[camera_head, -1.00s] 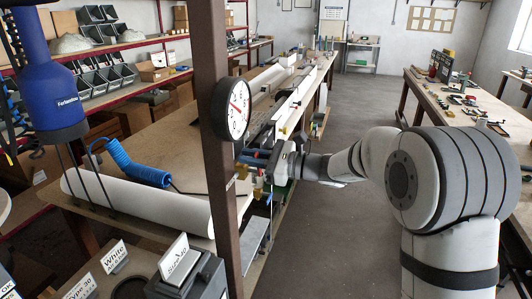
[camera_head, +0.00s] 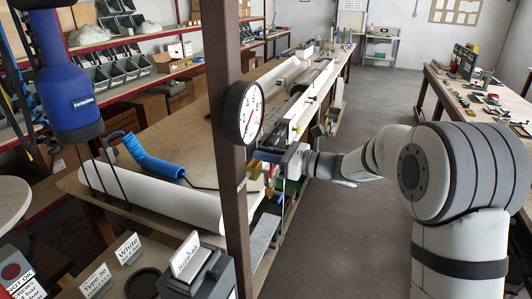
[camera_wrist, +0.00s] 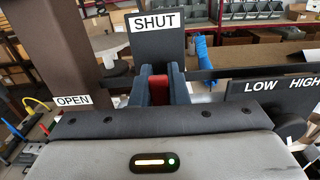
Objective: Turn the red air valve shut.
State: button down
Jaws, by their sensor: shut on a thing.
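The red air valve handle (camera_wrist: 158,84) shows as a small red part in the wrist view, standing between the two dark fingers of my gripper (camera_wrist: 156,88). My gripper is shut on it. Most of the handle and the valve body are hidden by the fingers and the gripper housing. The SHUT sign (camera_wrist: 154,22) stands straight beyond the fingers, and the OPEN sign (camera_wrist: 72,101) is to the left. In the head view my gripper (camera_head: 268,158) is beside the brown post, at the bench edge; the handle is hard to make out there.
A round gauge (camera_head: 244,112) is on the brown post (camera_head: 224,70), close to my gripper. A LOW/HIGH sign (camera_wrist: 282,86) is at the right in the wrist view. A blue coiled hose (camera_head: 150,160) lies on the bench. The aisle floor (camera_head: 350,120) is clear.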

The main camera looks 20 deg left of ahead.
jog(key=shift+s+f, duration=0.1)
jog(key=shift+f, duration=0.25)
jog(key=c, duration=1.8)
grip_release()
jog(key=shift+c, duration=0.2)
jog(key=o, duration=0.3)
jog(key=shift+a, duration=0.25)
jog(key=shift+o, duration=0.7)
jog(key=shift+d, duration=0.1)
jog(key=shift+r, duration=0.15)
jog(key=shift+d, duration=0.4)
jog(key=d+b, duration=0.2)
jog(key=d, duration=0.5)
jog(key=shift+s, duration=0.15)
